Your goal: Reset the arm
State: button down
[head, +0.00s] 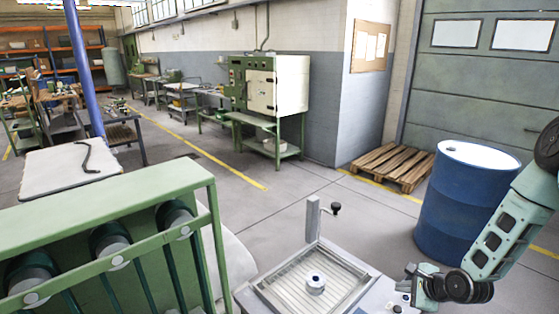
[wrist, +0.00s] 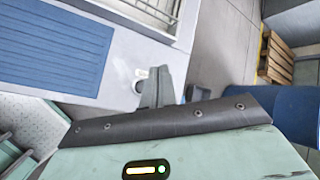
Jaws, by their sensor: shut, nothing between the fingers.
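My arm enters the head view from the right edge, bent at a dark joint, in pale green and black. My gripper (head: 408,283) is low at the right of a grey machine top (head: 375,294), apart from the round part on its tray. In the wrist view, my gripper (wrist: 157,88) shows its grey fingers together with nothing held between them. Beyond the fingertips, a small white round item (wrist: 140,80) sits on the pale surface. I cannot tell whether the fingers touch the surface.
A framed tray (head: 345,287) with a round metal part (head: 315,283) lies left of my gripper. A blue barrel (head: 462,200) stands close to my arm, with a wooden pallet (head: 392,165) behind it. A green extruder frame (head: 110,235) fills the left front. Open floor lies mid-room.

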jog(key=s+a+r+n+g+b, duration=0.2)
jog(key=s+a+r+n, duration=0.2)
jog(key=a+r+n, duration=0.4)
jog(key=s+a+r+n+g+b, duration=0.25)
jog(key=a+r+n, duration=0.35)
jog(key=a+n, duration=0.3)
jog(key=s+a+r+n+g, duration=0.1)
jog(key=s+n, duration=0.3)
jog(key=s, duration=0.4)
jog(key=s+a+r+n+g+h+b, duration=0.1)
jog(key=s+a+r+n, duration=0.3)
jog(key=s, duration=0.3)
jog(key=s+a+r+n+g+h+b, duration=0.1)
jog(key=s+a+r+n, duration=0.2)
jog(key=s, duration=0.5)
jog(key=shift+s+a+r+n, duration=0.15)
jog(key=shift+s+n, duration=0.15)
jog(key=shift+n, duration=0.3)
jog(key=shift+g, duration=0.25)
